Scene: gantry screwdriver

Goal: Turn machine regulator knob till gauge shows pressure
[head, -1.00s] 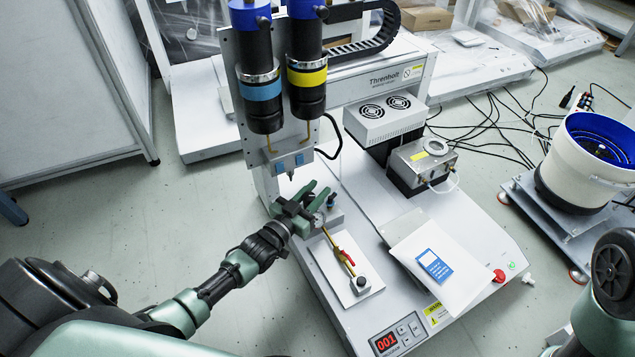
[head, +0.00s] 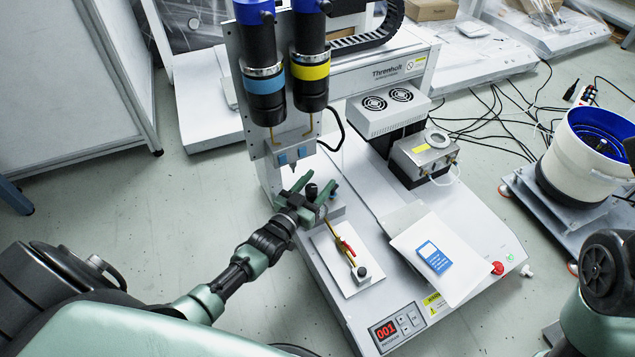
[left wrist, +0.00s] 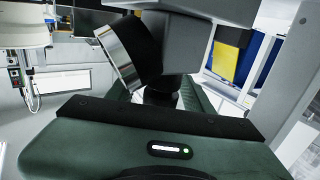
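The machine (head: 400,205) stands in the middle of the head view. A small dark regulator knob (head: 311,190) sits at its left side, below the two screwdriver spindles. My left gripper (head: 316,187) is open, with its green fingers spread on either side of the knob; I cannot tell if they touch it. In the left wrist view, a black round gauge body with a silver rim (left wrist: 118,58) shows edge-on, its face turned away. A dark knob-like part (left wrist: 160,96) is below it, partly hidden by my gripper. No pressure reading is visible. My right gripper is out of view.
The spindles (head: 308,70) hang above. A white bucket feeder (head: 590,160) stands at right. Open floor lies at left.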

